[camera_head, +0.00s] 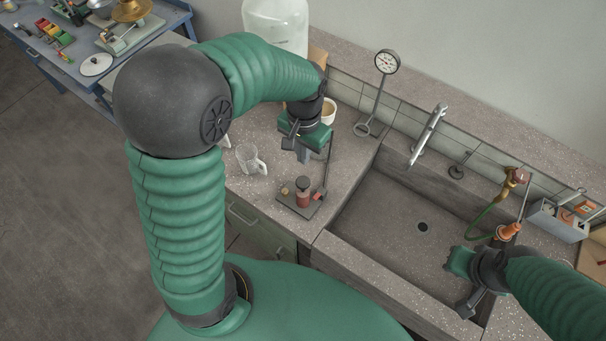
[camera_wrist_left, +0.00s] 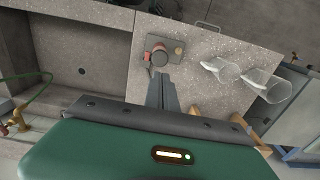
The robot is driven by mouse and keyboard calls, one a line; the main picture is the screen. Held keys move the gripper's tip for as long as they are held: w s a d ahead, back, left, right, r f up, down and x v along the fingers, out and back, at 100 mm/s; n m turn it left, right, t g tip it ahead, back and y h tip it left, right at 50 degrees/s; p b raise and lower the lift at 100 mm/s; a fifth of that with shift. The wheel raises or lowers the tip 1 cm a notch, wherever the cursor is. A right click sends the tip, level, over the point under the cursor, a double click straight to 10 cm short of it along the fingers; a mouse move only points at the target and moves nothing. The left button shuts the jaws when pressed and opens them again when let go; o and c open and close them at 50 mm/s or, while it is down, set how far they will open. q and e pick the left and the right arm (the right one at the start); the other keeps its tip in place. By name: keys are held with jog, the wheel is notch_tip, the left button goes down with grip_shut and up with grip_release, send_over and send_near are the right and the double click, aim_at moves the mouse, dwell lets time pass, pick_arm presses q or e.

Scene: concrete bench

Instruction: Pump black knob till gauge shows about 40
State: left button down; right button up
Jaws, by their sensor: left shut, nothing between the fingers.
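The small pump (camera_head: 304,198) stands on a dark base plate on the bench, left of the sink. It has a reddish body and a black knob (camera_head: 303,183) on top. The pump also shows in the left wrist view, with its knob (camera_wrist_left: 159,57) just beyond my fingertips. My left gripper (camera_head: 304,157) is shut and empty, pointing down above the knob and apart from it in the head view. The round white gauge (camera_head: 387,62) stands on a thin post behind the sink; its needle is too small to read. My right gripper (camera_head: 463,283) is over the sink's right part.
A clear jug (camera_head: 249,158) stands left of the pump; two clear vessels show in the left wrist view (camera_wrist_left: 222,69). The sink (camera_head: 400,215) with a tap (camera_head: 428,133) lies to the right. A cup (camera_head: 328,111) and a large white container (camera_head: 276,25) stand behind my left gripper.

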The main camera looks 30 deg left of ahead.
aim_at(303, 181)
pick_arm(q)
notch_tip(303, 181, down, 11)
jog(key=shift+f+p, duration=0.1)
jog(key=shift+p, duration=0.55)
